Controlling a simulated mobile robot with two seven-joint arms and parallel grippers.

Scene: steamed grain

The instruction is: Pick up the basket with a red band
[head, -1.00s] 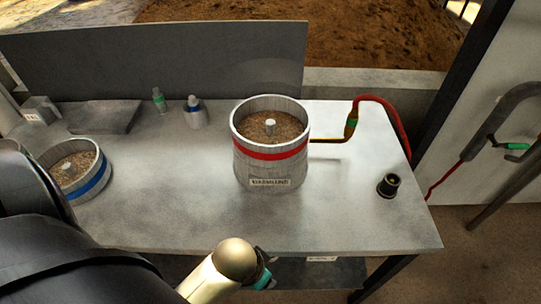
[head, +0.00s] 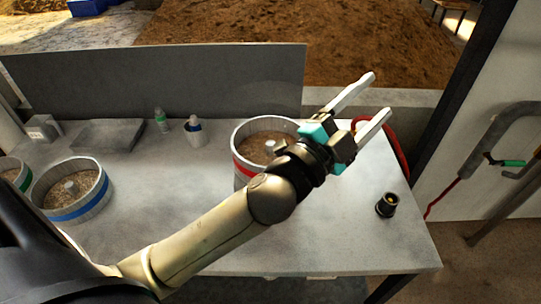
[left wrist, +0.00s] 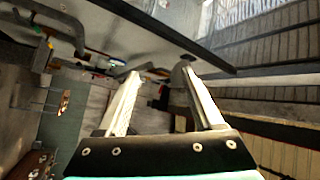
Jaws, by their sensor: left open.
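The basket with a red band (head: 243,171) stands on the table, filled with brown grain. In the head view my left arm and wrist cover its front and right side, so its label and most of the band are hidden. My left gripper (head: 372,97) is open and empty, above the table and to the right of the basket, with its fingers pointing up and right. In the left wrist view the two pale fingers (left wrist: 155,95) are apart with nothing between them. My right gripper is not in view.
A basket with a blue band (head: 82,208) and one with a green band (head: 22,178) stand at the left of the table (head: 340,235). Small bottles (head: 161,120) stand behind. A black cup-like part (head: 387,205) sits at the right. A red hose (head: 397,143) runs behind my gripper.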

